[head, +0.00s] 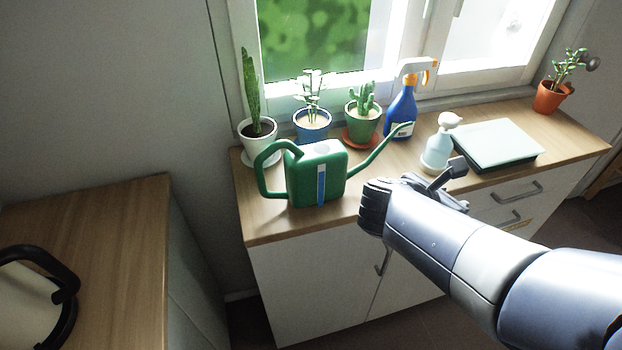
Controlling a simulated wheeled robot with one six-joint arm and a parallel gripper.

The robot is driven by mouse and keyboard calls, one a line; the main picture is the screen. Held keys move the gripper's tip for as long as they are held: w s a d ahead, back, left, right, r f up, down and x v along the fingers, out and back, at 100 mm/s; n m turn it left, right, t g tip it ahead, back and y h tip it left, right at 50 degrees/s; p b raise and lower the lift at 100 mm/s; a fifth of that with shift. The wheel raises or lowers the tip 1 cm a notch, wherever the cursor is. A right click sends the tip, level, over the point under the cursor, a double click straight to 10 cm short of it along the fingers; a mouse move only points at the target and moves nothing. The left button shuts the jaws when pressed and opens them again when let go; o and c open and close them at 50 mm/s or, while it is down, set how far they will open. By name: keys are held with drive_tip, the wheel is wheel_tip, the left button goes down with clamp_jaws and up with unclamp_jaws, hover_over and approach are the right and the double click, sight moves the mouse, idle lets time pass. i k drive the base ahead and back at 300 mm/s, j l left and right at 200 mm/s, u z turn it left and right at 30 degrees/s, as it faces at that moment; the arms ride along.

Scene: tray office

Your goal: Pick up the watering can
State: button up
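The green watering can (307,180) stands upright on the left part of the wooden cabinet top, below the window. Its handle loops out on the left and its spout points up to the right. A blue strip runs down its side. My gripper (447,178) is to the right of the can, above the front edge of the cabinet. It is apart from the can's body. Only part of the gripper shows beyond my arm, so I cannot tell whether it is open or shut.
Three potted plants (312,122) and a blue spray bottle (400,108) stand behind the can. A pale spray bottle (437,148) and a flat box (495,142) are to the right. A small orange pot (549,97) stands far right. A lower wooden surface (110,240) is at left.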

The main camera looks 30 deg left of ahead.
sight(315, 173)
drive_tip(key=u, duration=1.45)
drive_tip(key=i+l+u, duration=0.15)
drive_tip(key=l+u, duration=0.15)
drive_tip(key=u, duration=0.15)
drive_tip(key=i+l+u, duration=0.1)
drive_tip(key=l+u, duration=0.3)
drive_tip(key=i+l+u, duration=0.1)
drive_tip(key=l+u, duration=0.35)
drive_tip(key=l, duration=0.45)
